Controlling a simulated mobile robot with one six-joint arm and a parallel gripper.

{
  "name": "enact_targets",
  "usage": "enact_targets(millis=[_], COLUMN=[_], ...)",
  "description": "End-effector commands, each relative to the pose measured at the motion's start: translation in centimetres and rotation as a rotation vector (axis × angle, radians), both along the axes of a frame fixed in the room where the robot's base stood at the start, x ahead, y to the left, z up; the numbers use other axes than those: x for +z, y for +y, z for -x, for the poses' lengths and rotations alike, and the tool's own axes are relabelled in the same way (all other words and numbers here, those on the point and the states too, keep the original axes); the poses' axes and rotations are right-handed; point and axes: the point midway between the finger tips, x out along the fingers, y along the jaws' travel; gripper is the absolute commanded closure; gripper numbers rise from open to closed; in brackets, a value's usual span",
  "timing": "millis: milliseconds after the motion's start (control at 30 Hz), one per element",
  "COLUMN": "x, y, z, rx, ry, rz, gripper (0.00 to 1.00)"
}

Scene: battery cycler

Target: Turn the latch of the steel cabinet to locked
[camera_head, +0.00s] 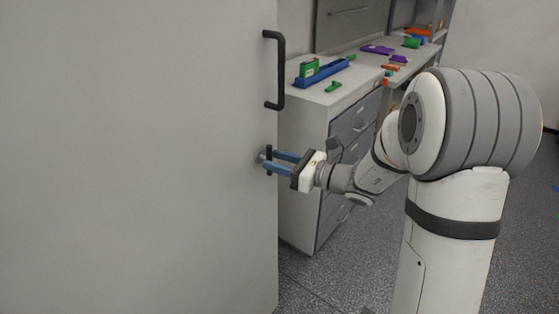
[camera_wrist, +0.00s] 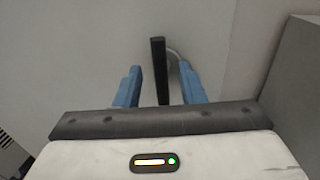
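The steel cabinet (camera_head: 140,150) is a large light-grey panel filling the left of the head view. A black bar handle (camera_head: 280,70) is fixed near its right edge. Below it is the latch (camera_head: 268,158), a small dark upright bar on a round metal base. In the wrist view the latch (camera_wrist: 159,70) stands upright between the fingers. My gripper (camera_head: 273,161) has two blue fingers reaching to the latch. In the wrist view my gripper (camera_wrist: 158,88) is open, with a visible gap between the latch and each finger.
A drawer unit (camera_head: 350,140) stands right of the cabinet. On its top are a blue tray (camera_head: 322,73), a green block (camera_head: 309,68) and several small coloured parts. A shelf rises behind it. Bare speckled floor (camera_head: 330,285) shows below.

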Motion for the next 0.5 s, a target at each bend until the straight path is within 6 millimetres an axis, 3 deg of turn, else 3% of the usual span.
enact_targets(millis=[267, 500], x=[0.0, 0.0], y=[0.23, 0.21], z=[-0.1, -0.09], rx=[0.0, 0.0], ry=[-0.001, -0.001], rz=[0.0, 0.0], gripper=[0.64, 0.82])
